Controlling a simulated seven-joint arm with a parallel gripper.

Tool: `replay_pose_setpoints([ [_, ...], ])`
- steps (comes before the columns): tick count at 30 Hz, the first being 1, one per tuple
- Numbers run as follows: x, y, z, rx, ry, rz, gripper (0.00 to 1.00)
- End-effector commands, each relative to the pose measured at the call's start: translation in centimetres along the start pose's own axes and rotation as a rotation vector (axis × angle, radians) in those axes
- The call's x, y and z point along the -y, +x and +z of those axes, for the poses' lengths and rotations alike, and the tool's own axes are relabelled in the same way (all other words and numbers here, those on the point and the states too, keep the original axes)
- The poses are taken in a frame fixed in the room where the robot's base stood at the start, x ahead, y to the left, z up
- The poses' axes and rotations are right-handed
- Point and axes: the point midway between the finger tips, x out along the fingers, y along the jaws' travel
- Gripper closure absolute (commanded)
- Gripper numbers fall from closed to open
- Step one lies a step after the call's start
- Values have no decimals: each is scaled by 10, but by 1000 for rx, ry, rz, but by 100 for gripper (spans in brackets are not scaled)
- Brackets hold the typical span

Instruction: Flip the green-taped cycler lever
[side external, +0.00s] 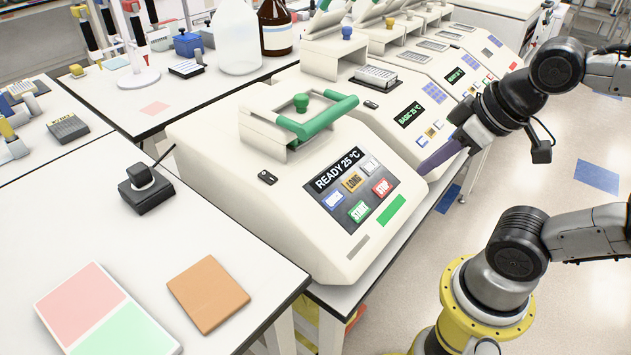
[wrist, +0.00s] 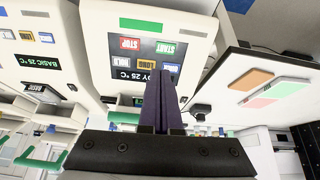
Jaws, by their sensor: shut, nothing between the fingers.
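The green-taped cycler (side external: 240,150) is the nearest white machine in the side view, with a green tape strip (side external: 391,210) on its sloped front. Its green lever (side external: 318,117) lies across the front of the lid, below a green knob (side external: 301,102). Its panel reads READY 25 °C. In the wrist view the tape (wrist: 141,25) and panel (wrist: 120,60) appear upside down. My gripper (side external: 428,170) has dark purple fingers, shut and empty, right of this cycler and apart from the lever. The fingers (wrist: 160,80) cover part of the panel in the wrist view.
A second cycler (side external: 400,95) reading BASIC 25 °C stands just behind, with more cyclers beyond. A black device (side external: 145,187), an orange pad (side external: 208,295) and a pink-green pad (side external: 85,300) lie on the left bench. Space above the near cycler looks clear.

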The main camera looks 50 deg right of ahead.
Motion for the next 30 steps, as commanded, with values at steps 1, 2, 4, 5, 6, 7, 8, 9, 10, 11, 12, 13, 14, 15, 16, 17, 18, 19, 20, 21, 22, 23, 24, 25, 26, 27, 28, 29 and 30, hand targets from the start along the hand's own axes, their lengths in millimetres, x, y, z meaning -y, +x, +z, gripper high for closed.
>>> replay_pose_setpoints([
  [1,-2,1,6,24,17,9,100],
  [2,-3,1,8,32,17,12,100],
  [4,-2,1,6,23,-20,10,100],
  [5,-3,1,3,12,-54,11,100],
  [6,-3,1,-3,-14,-116,16,100],
  [7,-4,0,-9,-39,-172,22,100],
  [8,-6,0,-15,-67,-238,33,100],
  [9,-8,-1,-26,-109,-336,53,100],
  [10,-9,0,-33,-137,-414,71,100],
  [11,-11,1,-40,-163,-493,91,100],
  [12,-13,2,-49,-196,-600,121,100],
  [13,-14,3,-55,-219,-681,147,100],
  [14,-16,4,-61,-241,-761,174,100],
  [15,-18,5,-69,-267,-867,214,100],
  [16,-19,6,-75,-284,-945,245,100],
  [17,-21,8,-80,-298,-1025,278,100],
  [18,-22,9,-86,-315,-1129,324,100],
  [19,-24,10,-91,-326,-1209,361,100],
  [20,-25,12,-95,-334,-1286,399,100],
  [21,-26,13,-101,-343,-1390,452,100],
  [22,-27,15,-104,-347,-1466,492,100],
  [23,-28,16,-108,-350,-1545,534,100],
  [24,-29,18,-112,-350,-1646,591,100],
  [25,-29,20,-115,-348,-1722,636,100],
  [26,-29,21,-117,-345,-1797,681,100],
  [27,-29,24,-120,-336,-1897,741,100],
  [28,-29,26,-122,-328,-1970,789,100],
  [29,-29,28,-123,-318,-2044,838,100],
  [30,-28,31,-124,-301,-2138,903,100],
])
